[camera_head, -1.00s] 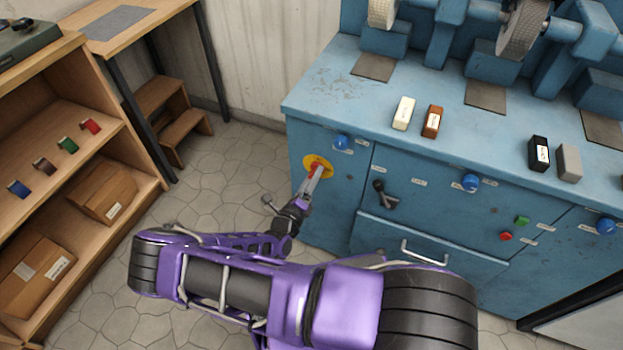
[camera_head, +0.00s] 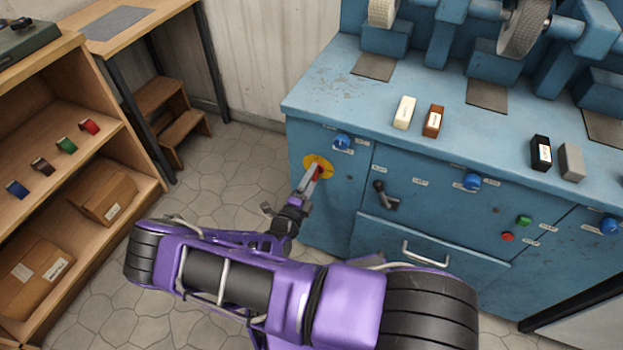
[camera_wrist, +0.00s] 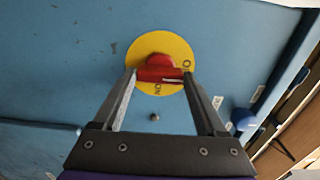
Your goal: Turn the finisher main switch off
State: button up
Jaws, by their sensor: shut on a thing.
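The finisher main switch is a red handle (camera_wrist: 160,68) on a round yellow plate (camera_wrist: 178,46), on the blue cabinet's front at its left end. The plate also shows in the head view (camera_head: 312,160). My gripper (camera_wrist: 160,75) is shut on the red handle, one finger at each end of it. In the head view my gripper (camera_head: 312,178) reaches the plate from the front and covers part of the handle. Dark lettering is on the plate in the wrist view; one mark reads like ON, the other is partly cut off by a finger.
The blue cabinet (camera_head: 335,215) carries blue knobs (camera_head: 342,141), a black lever (camera_head: 384,196), red and green buttons (camera_head: 523,220) and a drawer handle (camera_head: 425,258). Small blocks (camera_head: 404,112) and grinding wheels stand on top. A wooden shelf (camera_head: 90,190) stands left; floor between is free.

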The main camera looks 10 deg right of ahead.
dwell(0.3)
jog(key=o, duration=1.3)
jog(key=v, duration=1.7)
jog(key=shift+s+a+p, duration=0.15)
jog(key=shift+p, duration=0.3)
